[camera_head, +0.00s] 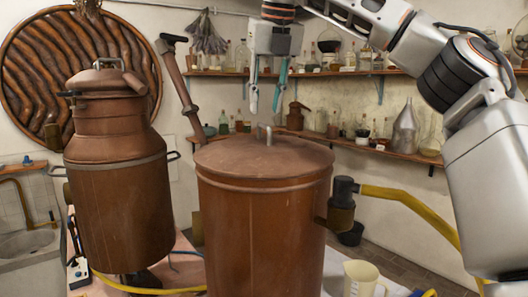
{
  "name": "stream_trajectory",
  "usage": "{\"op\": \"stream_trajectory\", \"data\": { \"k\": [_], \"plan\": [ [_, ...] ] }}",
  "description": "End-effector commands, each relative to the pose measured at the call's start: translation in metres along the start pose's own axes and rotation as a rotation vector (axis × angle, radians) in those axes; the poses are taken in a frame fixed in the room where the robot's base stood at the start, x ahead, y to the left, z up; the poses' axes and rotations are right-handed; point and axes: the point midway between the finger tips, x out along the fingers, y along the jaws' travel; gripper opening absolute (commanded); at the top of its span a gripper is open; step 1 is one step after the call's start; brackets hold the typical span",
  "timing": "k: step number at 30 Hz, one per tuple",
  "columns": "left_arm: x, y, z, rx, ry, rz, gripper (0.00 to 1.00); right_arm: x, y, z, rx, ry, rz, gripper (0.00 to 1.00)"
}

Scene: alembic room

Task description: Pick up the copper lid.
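The copper lid (240,157) is a wide, shallow reddish-brown disc. It sits on top of the copper pot (262,235) in the middle of the view. A small grey handle (265,133) stands up at the lid's centre. My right gripper (265,103) points down above the lid, with its fingertips just over the handle and apart from it. Its fingers are spread open with nothing between them. My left gripper is not in view.
A copper still (118,180) with its own handled top stands to the left. A valve with a yellow hose (400,200) is at the pot's right side. A cream jug (362,278) stands low at the right. Shelves of bottles (385,150) line the back wall.

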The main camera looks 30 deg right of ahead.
Motion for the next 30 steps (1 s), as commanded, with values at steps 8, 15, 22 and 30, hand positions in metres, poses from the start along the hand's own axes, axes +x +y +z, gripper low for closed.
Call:
{"op": "stream_trajectory", "data": {
  "k": [8, 15, 22, 30],
  "plan": [
    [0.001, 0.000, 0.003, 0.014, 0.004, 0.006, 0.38, 0.034, -0.001, -0.007, -0.002, 0.004, 0.000, 0.28],
    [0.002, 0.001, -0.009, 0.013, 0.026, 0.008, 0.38, 0.061, 0.000, -0.009, -0.001, 0.001, 0.000, 0.28],
    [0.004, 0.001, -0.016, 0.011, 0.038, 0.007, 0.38, 0.063, 0.000, -0.009, 0.000, 0.000, 0.000, 0.28],
    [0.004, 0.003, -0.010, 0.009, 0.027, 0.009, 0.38, 0.063, 0.000, -0.009, 0.000, 0.001, 0.000, 0.00]
  ]
}}
